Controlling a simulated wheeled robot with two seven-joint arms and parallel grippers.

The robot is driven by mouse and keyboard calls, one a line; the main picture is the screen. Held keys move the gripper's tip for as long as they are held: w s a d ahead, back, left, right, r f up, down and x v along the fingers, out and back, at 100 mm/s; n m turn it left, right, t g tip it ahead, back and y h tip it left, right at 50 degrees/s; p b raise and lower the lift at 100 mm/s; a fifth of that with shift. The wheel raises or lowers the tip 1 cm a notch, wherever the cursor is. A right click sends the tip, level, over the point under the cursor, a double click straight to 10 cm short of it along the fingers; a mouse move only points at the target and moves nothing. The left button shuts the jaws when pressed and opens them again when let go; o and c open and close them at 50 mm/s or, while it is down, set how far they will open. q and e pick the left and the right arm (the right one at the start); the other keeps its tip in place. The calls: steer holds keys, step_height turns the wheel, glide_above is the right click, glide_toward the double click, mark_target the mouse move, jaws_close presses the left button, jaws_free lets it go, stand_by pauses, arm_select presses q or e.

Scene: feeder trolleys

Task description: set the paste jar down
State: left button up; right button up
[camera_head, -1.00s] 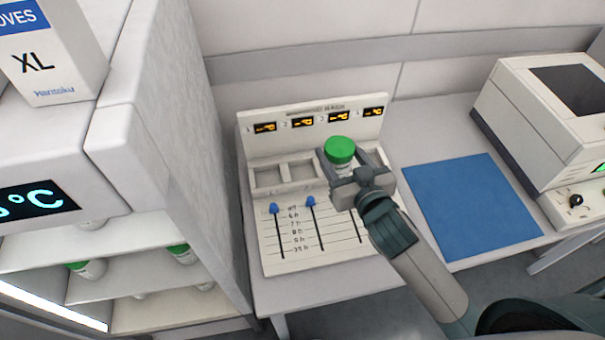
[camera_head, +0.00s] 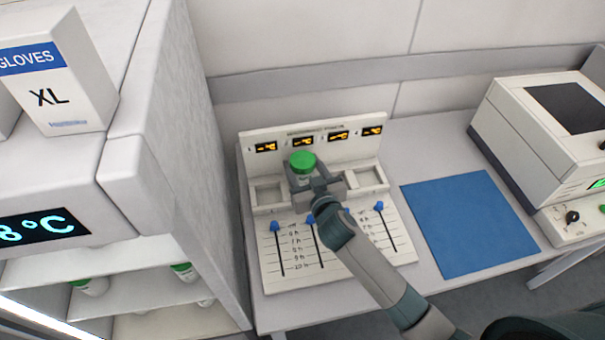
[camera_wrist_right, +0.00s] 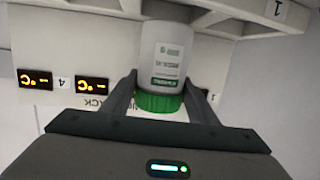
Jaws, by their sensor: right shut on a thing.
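The paste jar is white with a green lid (camera_head: 303,162). My right gripper (camera_head: 312,184) is shut on it, with a finger on either side. In the right wrist view the jar's labelled body (camera_wrist_right: 165,58) shows upside down, with the lid toward the gripper. The jar is upright at the second compartment from the left of the white rack (camera_head: 291,260). Its base is hidden in the head view, so I cannot tell whether it touches the compartment floor. My left gripper is not in view.
The leftmost compartment (camera_head: 268,193) and the rightmost one (camera_head: 366,178) look empty. Blue sliders (camera_head: 275,226) line the rack's front. A blue mat (camera_head: 470,222) lies clear to the right, beside a white machine (camera_head: 545,130). A cabinet with a glove box (camera_head: 60,75) stands left.

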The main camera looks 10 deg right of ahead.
stand_by(0.3)
steer(key=shift+f, duration=1.9)
steer(key=shift+f, duration=0.1)
steer(key=shift+f, duration=0.15)
steer(key=o, duration=1.3)
steer(key=shift+s+r, duration=0.1)
steer(key=shift+r, duration=0.1)
